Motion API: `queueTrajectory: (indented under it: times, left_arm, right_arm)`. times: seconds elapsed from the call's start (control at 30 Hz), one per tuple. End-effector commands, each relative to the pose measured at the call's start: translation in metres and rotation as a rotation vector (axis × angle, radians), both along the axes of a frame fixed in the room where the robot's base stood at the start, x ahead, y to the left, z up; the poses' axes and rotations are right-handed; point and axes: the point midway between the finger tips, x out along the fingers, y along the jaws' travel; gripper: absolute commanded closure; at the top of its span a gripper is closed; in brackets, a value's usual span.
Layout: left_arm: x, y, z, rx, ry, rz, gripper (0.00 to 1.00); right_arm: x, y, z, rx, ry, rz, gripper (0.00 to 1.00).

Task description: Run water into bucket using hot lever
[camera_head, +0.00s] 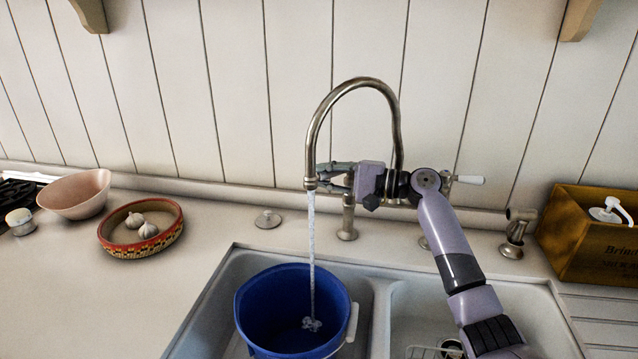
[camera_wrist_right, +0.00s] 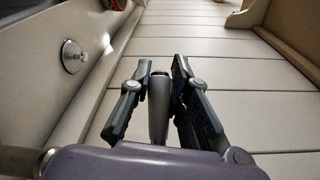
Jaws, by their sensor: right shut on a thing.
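The blue bucket (camera_head: 290,308) stands upright in the left basin of the sink. A stream of water (camera_head: 312,250) falls from the tall metal tap (camera_head: 309,140) into it, splashing at the bottom. My right gripper (camera_head: 335,178) reaches behind the stream to the left side of the tap. The gripper hides most of that lever in the head view. The other lever, with a white handle (camera_head: 468,180), points right. My left gripper is not in view.
A patterned bowl with garlic (camera_head: 141,229) and a pink bowl (camera_head: 76,194) stand on the left counter. A wooden box (camera_head: 585,235) stands at the right. A small metal side fitting (camera_head: 517,232) rises behind the right basin. The front left counter is clear.

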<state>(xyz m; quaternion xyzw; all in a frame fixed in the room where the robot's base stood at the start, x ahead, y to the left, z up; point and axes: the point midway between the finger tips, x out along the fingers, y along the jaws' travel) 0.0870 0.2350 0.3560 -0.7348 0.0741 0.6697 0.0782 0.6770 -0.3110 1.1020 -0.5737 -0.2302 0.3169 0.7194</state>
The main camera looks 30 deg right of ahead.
Motion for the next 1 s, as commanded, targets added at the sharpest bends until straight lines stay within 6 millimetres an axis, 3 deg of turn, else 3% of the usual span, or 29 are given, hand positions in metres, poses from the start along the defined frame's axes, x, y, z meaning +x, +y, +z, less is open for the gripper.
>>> queueTrajectory:
  times: [0.53,0.57,0.83,1.0]
  left_arm:
    - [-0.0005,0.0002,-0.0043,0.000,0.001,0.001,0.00]
    - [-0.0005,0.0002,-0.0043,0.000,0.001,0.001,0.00]
    - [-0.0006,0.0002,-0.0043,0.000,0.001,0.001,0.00]
    - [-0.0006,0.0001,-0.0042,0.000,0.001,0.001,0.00]
  right_arm:
    - [-0.0022,0.0004,-0.0035,0.000,0.009,0.029,1.00]
    - [-0.0022,0.0005,-0.0036,0.000,0.009,0.029,0.81]
    - [-0.0020,0.0003,-0.0019,0.000,0.005,0.028,0.63]
    - [-0.0020,0.0002,-0.0011,-0.001,0.003,0.027,0.62]
